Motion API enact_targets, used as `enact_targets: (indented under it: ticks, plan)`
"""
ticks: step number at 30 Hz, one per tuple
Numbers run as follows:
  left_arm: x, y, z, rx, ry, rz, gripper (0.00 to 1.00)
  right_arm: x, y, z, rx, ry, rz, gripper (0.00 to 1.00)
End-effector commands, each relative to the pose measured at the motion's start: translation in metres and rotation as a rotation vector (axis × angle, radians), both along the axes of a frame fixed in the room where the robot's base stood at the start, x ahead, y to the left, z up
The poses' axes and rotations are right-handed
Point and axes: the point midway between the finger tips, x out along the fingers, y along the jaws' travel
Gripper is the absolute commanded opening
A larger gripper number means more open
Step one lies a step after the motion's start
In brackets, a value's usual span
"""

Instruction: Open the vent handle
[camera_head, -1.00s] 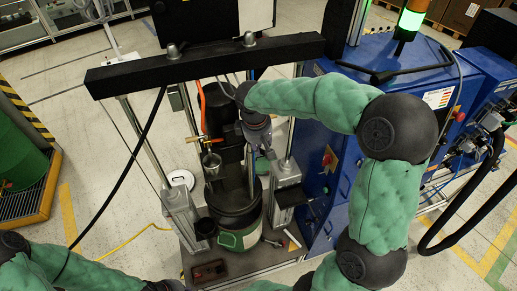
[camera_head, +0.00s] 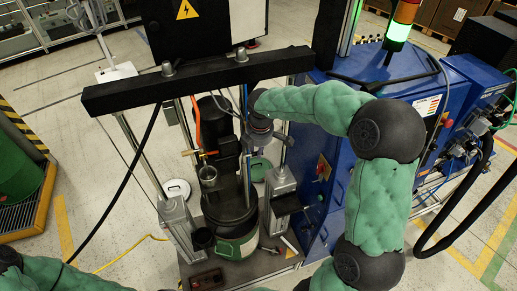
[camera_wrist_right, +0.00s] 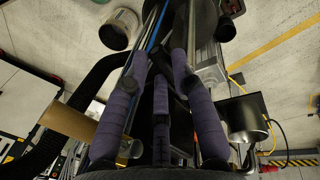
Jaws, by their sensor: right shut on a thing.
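The drum pump stands in a frame, with a black follower and drum (camera_head: 228,218) at its foot and a dark upright pump body (camera_head: 213,118) above. My right gripper (camera_head: 256,150) is beside the pump's upright, under the black crossbeam. In the right wrist view the purple fingers (camera_wrist_right: 160,65) close around a dark part in front of the pump. The vent handle itself is mostly hidden by the fingers, so its angle cannot be told. My left arm enters at the lower left; its gripper is out of view.
The black crossbeam (camera_head: 200,80) spans above the pump, on metal posts. A blue cabinet (camera_head: 325,165) stands close to the right, with a signal light (camera_head: 398,32) lit green. Cables hang near the frame.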

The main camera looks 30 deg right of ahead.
Motion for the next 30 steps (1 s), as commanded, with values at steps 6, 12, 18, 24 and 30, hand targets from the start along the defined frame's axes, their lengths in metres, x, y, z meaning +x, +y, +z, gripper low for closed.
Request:
enact_targets:
  ticks: [6,12,18,24,30]
  plan:
    - [-0.0001,0.0000,0.0043,0.000,0.000,0.000,0.00,0.0038,-0.0002,-0.0006,0.002,0.000,0.080,0.00]
    - [0.0000,0.0000,0.0052,0.000,0.000,0.000,0.00,0.0050,-0.0002,-0.0012,0.001,0.002,0.109,0.00]
    - [-0.0001,0.0000,0.0052,0.000,0.000,0.000,0.00,0.0052,0.0000,-0.0015,0.001,0.002,0.114,0.00]
    - [0.0000,0.0000,0.0051,0.000,0.000,0.000,0.00,0.0051,0.0002,-0.0015,0.001,0.002,0.114,0.28]
    - [0.0000,0.0000,0.0052,0.000,0.000,0.000,0.00,0.0051,-0.0004,-0.0011,0.000,0.002,0.113,0.50]
